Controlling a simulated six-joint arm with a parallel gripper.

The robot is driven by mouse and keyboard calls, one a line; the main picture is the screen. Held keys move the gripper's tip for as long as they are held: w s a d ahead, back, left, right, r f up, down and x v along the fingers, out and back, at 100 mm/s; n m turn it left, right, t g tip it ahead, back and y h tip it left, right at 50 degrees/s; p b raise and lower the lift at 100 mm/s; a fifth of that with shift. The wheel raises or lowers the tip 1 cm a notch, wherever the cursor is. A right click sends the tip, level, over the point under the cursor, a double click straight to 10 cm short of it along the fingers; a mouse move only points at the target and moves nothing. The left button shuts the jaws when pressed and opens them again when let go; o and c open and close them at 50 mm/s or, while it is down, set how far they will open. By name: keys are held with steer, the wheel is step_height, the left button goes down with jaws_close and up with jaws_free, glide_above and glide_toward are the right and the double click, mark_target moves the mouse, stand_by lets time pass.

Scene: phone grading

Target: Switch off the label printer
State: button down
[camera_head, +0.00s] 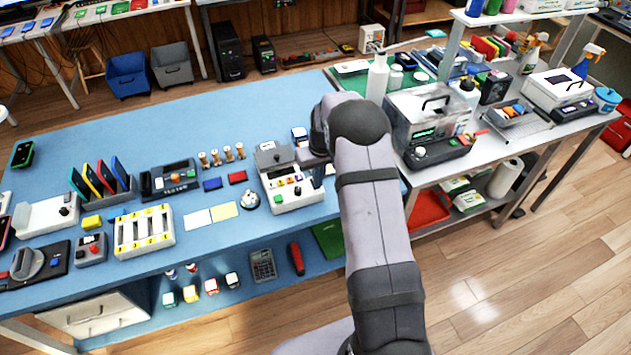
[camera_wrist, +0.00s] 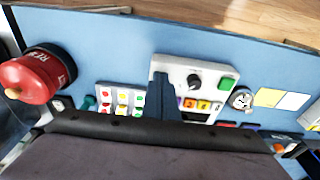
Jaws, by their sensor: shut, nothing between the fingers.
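A white and grey box-shaped device (camera_head: 288,197) stands on the blue table beside my gripper. I cannot read a name on it, so I cannot confirm that it is the label printer. In the wrist view, the white device (camera_wrist: 172,66) shows a black knob (camera_wrist: 195,81), a green button (camera_wrist: 226,84) and a row of coloured keys (camera_wrist: 200,105). My gripper (camera_head: 312,158) is just right of the device's upper part in the head view. In the wrist view, my gripper (camera_wrist: 163,78) is shut and empty, covering part of the device. Contact cannot be told.
A silver bell (camera_head: 250,199) and white and yellow cards (camera_head: 225,210) lie left of the device. A panel of coloured buttons (camera_wrist: 120,98) and a red cylinder (camera_wrist: 35,75) show in the wrist view. The table's front strip is mostly clear.

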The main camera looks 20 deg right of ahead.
step_height(320, 180, up, 6)
steer(key=p, duration=0.3)
steer(key=shift+p, duration=0.3)
stand_by(0.5)
steer(key=s+a+f+m+g, duration=0.1)
steer(key=s+a+f+g, duration=0.1)
steer(key=s, duration=0.8)
steer(key=s+a+f+m+g, duration=0.1)
steer(key=s+a+f+g, duration=0.1)
steer(key=s, duration=0.8)
steer(key=s+a+r, duration=0.2)
steer(key=s+r, duration=0.2)
steer(key=s, duration=0.3)
steer(key=s+a+r, duration=0.3)
steer(key=s+r, duration=0.1)
steer(key=s, duration=0.3)
steer(key=w+a+r+n+t, duration=0.2)
steer(key=w+r, duration=0.1)
steer(key=r, duration=0.2)
